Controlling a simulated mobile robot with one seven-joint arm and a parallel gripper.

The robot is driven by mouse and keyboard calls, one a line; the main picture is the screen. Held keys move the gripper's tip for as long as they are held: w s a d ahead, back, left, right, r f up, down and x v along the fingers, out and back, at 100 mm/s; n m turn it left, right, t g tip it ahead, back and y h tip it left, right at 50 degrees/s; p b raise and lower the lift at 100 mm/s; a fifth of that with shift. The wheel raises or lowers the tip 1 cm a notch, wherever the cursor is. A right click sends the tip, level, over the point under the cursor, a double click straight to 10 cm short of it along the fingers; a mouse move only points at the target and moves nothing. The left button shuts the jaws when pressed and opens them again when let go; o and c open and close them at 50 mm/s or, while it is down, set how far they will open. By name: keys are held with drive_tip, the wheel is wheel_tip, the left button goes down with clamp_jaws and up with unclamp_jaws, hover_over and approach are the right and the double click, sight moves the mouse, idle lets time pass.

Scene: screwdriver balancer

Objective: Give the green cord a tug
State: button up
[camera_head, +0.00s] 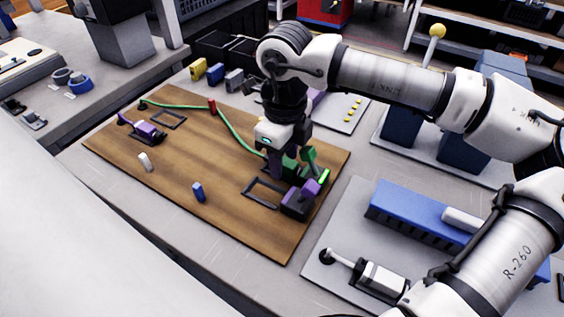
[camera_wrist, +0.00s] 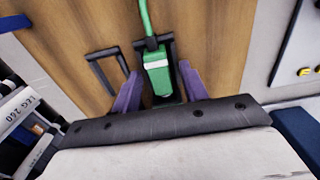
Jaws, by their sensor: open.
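The green cord (camera_head: 235,138) runs across the wooden board from the far left to beneath my gripper. In the wrist view the cord (camera_wrist: 147,18) comes down from the top and ends in a green plug (camera_wrist: 156,72) with a pale band. The plug lies over a dark holder. My gripper (camera_wrist: 158,72) is open, with one purple finger on each side of the plug. I cannot tell whether the fingers touch it. In the head view my gripper (camera_head: 290,168) is low over the board's right part, and my wrist hides the cord's end.
The wooden board (camera_head: 170,190) carries a red clip (camera_head: 212,107) on the cord, dark rectangular frames (camera_head: 264,192), a white block (camera_head: 145,161) and a blue block (camera_head: 198,191). A grey plate with a blue rail (camera_head: 415,215) lies right.

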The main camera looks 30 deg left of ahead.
drive_tip(key=shift+r+p, duration=2.05)
drive_tip(key=shift+r, duration=1.5)
drive_tip(key=shift+s, duration=0.1)
